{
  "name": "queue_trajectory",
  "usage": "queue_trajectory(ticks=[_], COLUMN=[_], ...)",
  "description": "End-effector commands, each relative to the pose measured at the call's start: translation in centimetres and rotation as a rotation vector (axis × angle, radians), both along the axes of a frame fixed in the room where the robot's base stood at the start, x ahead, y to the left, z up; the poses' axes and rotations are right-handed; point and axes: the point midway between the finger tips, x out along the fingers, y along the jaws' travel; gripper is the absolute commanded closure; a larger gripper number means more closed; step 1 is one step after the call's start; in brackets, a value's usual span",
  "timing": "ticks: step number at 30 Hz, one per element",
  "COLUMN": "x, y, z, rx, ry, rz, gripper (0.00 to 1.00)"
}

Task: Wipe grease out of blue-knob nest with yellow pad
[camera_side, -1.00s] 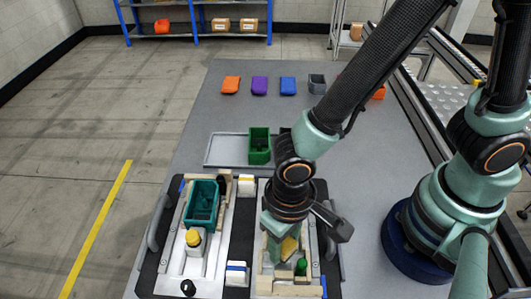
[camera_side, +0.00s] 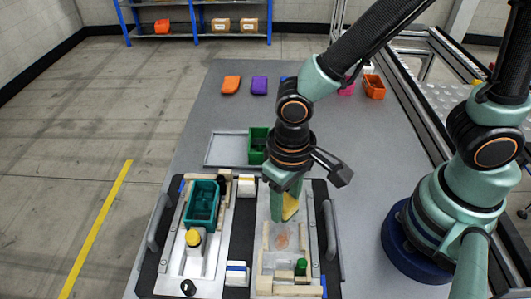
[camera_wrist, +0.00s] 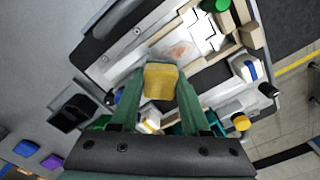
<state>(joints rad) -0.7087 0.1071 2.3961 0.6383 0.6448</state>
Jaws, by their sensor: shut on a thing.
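My gripper (camera_side: 284,204) is shut on the yellow pad (camera_side: 291,207) at the far end of the right-hand nest (camera_side: 264,255). In the wrist view the pad (camera_wrist: 160,82) sits between my green fingers. A reddish-brown grease smear (camera_side: 281,241) lies on this nest's pale floor, nearer the camera than the pad, and is uncovered. It also shows in the wrist view (camera_wrist: 180,50). A green knob (camera_side: 301,266) stands at this nest's near end. The left-hand nest has a yellow knob (camera_side: 194,238). Whether the pad touches the floor is unclear.
A teal bin (camera_side: 202,204) fills the far part of the left-hand nest. White blocks (camera_side: 237,268) stand between the nests. A grey tray (camera_side: 226,150) with a green bin (camera_side: 258,146) lies behind the pallet. Grey handles flank the pallet.

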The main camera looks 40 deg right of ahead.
Motion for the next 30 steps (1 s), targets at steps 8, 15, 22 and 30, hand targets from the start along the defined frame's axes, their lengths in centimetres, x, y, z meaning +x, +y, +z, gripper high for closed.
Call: queue_trajectory(ticks=[8, 15, 22, 30], x=[0.0, 0.0, 0.0, 1.3], y=[0.1, 0.0, 0.0, -1.1], z=[2.6, 4.2, 4.2, 4.7], rx=[0.002, 0.001, 0.000, 0.000], ry=[-0.003, -0.001, 0.000, 0.000], rz=[0.000, 0.000, 0.000, -0.012], gripper=[1.00, 1.00, 1.00, 1.00])
